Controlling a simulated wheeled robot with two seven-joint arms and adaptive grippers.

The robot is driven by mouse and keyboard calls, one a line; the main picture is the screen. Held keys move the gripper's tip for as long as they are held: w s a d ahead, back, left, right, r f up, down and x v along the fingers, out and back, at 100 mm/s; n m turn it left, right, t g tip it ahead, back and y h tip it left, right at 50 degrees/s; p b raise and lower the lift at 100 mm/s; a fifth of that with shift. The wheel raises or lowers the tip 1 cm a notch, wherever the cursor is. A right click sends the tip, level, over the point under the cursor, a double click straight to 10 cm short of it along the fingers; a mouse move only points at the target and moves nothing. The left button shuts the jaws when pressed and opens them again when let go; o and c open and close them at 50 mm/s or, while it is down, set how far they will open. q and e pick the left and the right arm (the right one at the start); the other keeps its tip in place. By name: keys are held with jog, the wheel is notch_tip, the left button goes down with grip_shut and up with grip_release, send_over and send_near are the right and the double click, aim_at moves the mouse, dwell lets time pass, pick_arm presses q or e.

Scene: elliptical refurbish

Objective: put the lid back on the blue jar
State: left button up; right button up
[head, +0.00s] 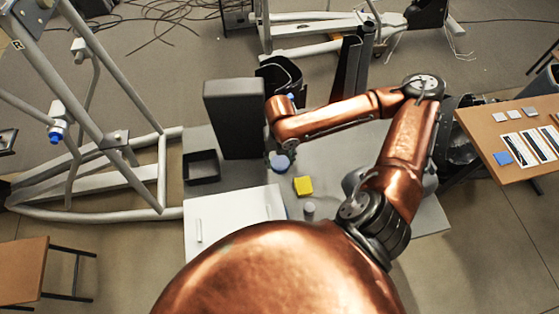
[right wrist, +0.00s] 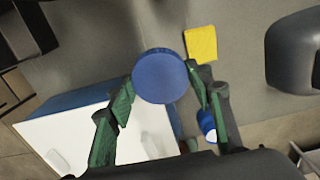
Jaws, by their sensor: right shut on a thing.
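A round blue disc, which looks like the lid (right wrist: 160,77), lies between the green fingers of my right gripper (right wrist: 160,80) in the right wrist view. The fingers are shut on it from both sides. In the head view my right gripper (head: 281,150) points down over the grey table, with the blue round top (head: 280,162) below it. I cannot tell a separate jar from the lid there; the jar may be hidden beneath. A small blue thing with a white end (right wrist: 207,126) shows beside the right-hand finger, partly hidden. My left gripper is not in view.
A tall dark box (head: 235,118), a black tray (head: 201,168) and a white-topped box (head: 232,213) crowd the left side. A wooden table (head: 520,165) is at right.

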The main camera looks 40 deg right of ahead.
jog(key=shift+w+a+r+m, duration=0.15)
jog(key=shift+a+m, duration=0.2)
jog(key=shift+m, duration=0.45)
jog(key=w+a+r+m, duration=0.1)
jog(key=a+r+m, duration=0.2)
jog(key=m, duration=1.1)
jog(key=w+a+r+m, duration=0.1)
jog(key=a+r+m, duration=0.2)
jog(key=a+m, duration=0.6)
jog(key=m, duration=0.5)
jog(key=shift+w+r+m, duration=0.2)
jog(key=shift+w+m, duration=0.1)
